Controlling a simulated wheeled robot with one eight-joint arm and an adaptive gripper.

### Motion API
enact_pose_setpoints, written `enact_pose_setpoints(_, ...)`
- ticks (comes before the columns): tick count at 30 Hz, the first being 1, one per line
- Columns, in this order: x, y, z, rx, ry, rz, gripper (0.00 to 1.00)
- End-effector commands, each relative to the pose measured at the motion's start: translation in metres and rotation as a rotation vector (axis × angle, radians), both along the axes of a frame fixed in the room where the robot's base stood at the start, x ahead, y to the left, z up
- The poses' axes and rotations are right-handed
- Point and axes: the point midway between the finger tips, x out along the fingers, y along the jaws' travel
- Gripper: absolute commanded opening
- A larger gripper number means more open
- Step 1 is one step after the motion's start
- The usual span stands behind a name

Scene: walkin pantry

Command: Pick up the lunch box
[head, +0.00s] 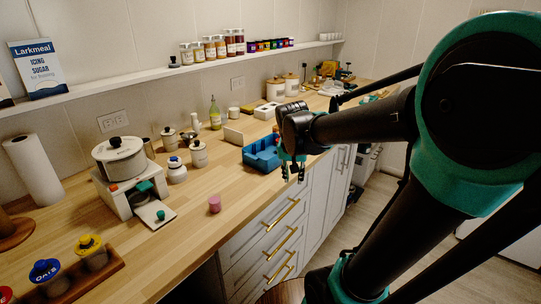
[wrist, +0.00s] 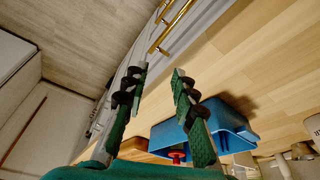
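A blue open-topped box (head: 260,153) stands on the wooden counter near its front edge; I cannot tell for sure that it is the lunch box. In the wrist view the blue box (wrist: 230,118) lies at the lower right, partly hidden behind the right finger. My gripper (head: 292,172) hangs by the right front side of the box, near the counter edge. It is open and looks empty, with its two fingers apart in the wrist view (wrist: 159,72). The head view does not show clearly whether it touches the box.
A white pot (head: 119,157), several canisters and a green bottle (head: 215,115) stand behind and left. A white box (head: 267,111) is beyond the blue box. Drawers with brass handles (head: 281,216) lie below the counter.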

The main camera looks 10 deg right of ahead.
Motion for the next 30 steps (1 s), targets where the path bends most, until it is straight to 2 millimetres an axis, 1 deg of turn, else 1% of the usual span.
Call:
enact_pose_setpoints(1,0.018,0.008,0.022,-0.004,0.001,-0.045,0.27)
enact_pose_setpoints(3,0.038,0.017,0.050,-0.012,-0.001,-0.126,0.27)
enact_pose_setpoints(5,0.054,0.025,0.075,-0.018,-0.008,-0.195,0.27)
enact_pose_setpoints(6,0.063,0.031,0.091,-0.022,-0.013,-0.239,0.27)
enact_pose_setpoints(9,0.081,0.043,0.126,-0.031,-0.031,-0.336,0.27)
enact_pose_setpoints(12,0.093,0.053,0.151,-0.038,-0.049,-0.410,0.27)
enact_pose_setpoints(15,0.099,0.058,0.166,-0.042,-0.061,-0.455,0.27)
enact_pose_setpoints(17,0.101,0.059,0.170,-0.043,-0.064,-0.470,0.27)
enact_pose_setpoints(20,0.103,0.058,0.165,-0.044,-0.067,-0.480,0.27)
enact_pose_setpoints(23,0.107,0.052,0.150,-0.043,-0.068,-0.480,0.27)
enact_pose_setpoints(30,0.120,0.038,0.105,-0.043,-0.068,-0.479,0.27)
